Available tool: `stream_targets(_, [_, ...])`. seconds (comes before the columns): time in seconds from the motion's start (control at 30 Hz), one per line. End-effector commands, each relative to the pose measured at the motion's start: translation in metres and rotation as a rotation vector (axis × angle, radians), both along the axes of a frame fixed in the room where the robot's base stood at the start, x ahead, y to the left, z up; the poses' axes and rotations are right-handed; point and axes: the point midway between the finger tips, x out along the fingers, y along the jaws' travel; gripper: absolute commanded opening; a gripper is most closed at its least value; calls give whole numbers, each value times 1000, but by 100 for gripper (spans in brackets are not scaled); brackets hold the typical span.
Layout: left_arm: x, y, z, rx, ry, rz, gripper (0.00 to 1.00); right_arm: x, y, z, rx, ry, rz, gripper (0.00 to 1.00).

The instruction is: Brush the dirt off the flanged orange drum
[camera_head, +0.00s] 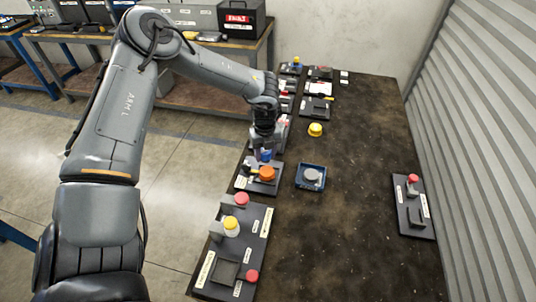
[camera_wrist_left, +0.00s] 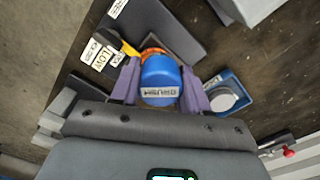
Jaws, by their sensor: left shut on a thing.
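The orange drum (camera_head: 267,173) sits on a dark labelled board near the left edge of the dark table. My left gripper (camera_head: 266,152) is just behind the drum, shut on a blue brush (camera_head: 266,157). In the left wrist view the blue brush (camera_wrist_left: 160,80), with a white label, is between the purple fingers (camera_wrist_left: 160,88). It covers most of the orange drum (camera_wrist_left: 152,53) there. I cannot tell whether the brush touches the drum, and dirt on the drum is too small to make out. My right gripper is out of view.
A blue tray (camera_head: 311,187) with a grey round piece stands right of the drum. A yellow cylinder (camera_head: 316,130) stands behind it. A board with red and yellow cylinders (camera_head: 207,281) is at front left, another board (camera_head: 424,222) at right. The table's front middle is clear.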

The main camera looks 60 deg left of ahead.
Motion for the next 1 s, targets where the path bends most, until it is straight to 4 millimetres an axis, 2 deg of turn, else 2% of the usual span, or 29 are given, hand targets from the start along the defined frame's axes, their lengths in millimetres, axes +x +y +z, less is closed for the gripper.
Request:
stream_targets(0.03, [0, 1, 9, 0, -3, 2, 17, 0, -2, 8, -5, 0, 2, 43])
stream_targets(0.5, [-9, 8, 49, 1, -3, 18, 17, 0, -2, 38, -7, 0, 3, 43])
stream_targets(1.0, [-11, 11, 50, 1, -2, 33, 17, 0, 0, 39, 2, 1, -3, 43])
